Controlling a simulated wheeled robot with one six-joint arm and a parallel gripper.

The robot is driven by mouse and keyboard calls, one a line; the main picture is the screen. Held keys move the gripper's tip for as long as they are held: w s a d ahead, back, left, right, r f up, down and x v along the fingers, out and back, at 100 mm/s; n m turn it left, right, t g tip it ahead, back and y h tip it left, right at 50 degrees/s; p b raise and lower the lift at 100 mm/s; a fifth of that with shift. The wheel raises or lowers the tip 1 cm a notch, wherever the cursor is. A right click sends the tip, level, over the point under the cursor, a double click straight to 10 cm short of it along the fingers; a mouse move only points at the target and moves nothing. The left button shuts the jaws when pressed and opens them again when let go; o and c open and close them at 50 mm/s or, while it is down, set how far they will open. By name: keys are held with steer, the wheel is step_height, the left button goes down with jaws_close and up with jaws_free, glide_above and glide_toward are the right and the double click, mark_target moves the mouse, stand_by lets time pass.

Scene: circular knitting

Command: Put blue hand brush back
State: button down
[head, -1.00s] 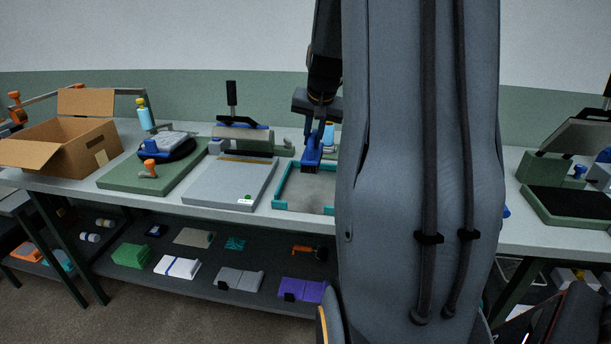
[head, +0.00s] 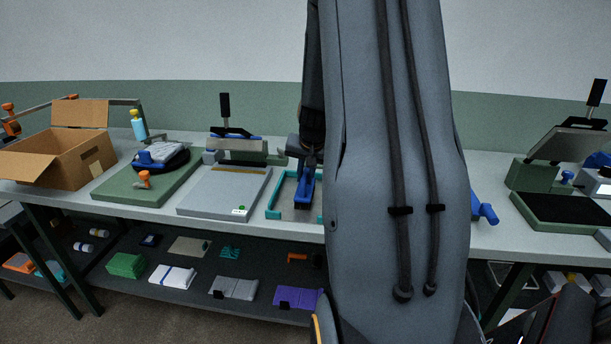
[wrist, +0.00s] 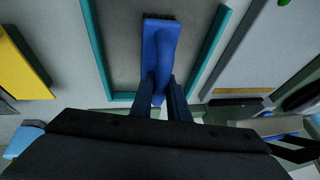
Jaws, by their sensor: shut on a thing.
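The blue hand brush (wrist: 160,48) is in my gripper (wrist: 165,95), with the fingers on either side of its handle in the wrist view. Its dark bristle edge shows at the far end. In the head view the brush (head: 304,190) hangs below my gripper (head: 306,165), over the area inside the teal frame. The teal frame (head: 271,200) lies on the light grey bench top (head: 130,202); my arm hides its right part. In the wrist view the teal frame (wrist: 97,50) borders the brush on both sides. I cannot tell whether the brush touches the surface.
A grey press with an upright black handle (head: 224,105) stands left of the frame. Further left are a green board (head: 115,188) and an open cardboard box (head: 60,155). Another press (head: 555,205) stands at the right. A lower shelf holds several folded fabrics.

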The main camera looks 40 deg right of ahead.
steer(key=c, duration=1.7)
jaws_free()
steer(key=shift+f, duration=0.15)
steer(key=b+v, duration=0.2)
steer(key=v, duration=1)
steer(key=s+a+f+n+g+y, duration=0.1)
steer(key=a+f+n, duration=0.2)
steer(key=a, duration=0.6)
steer(key=s+a+f+n+g+y, duration=0.1)
steer(key=a+f+n, duration=0.15)
steer(key=a, duration=0.65)
steer(key=s+a+f+n, duration=0.1)
steer(key=s+a+f, duration=0.1)
steer(key=s+a, duration=0.1)
steer(key=s+a+f+n+g, duration=0.1)
steer(key=s+a+f+n, duration=0.1)
steer(key=a, duration=0.3)
steer(key=s+a+f+n, duration=0.2)
steer(key=s+a, duration=0.3)
steer(key=shift+f+g, duration=0.25)
steer(key=shift+g, duration=0.05)
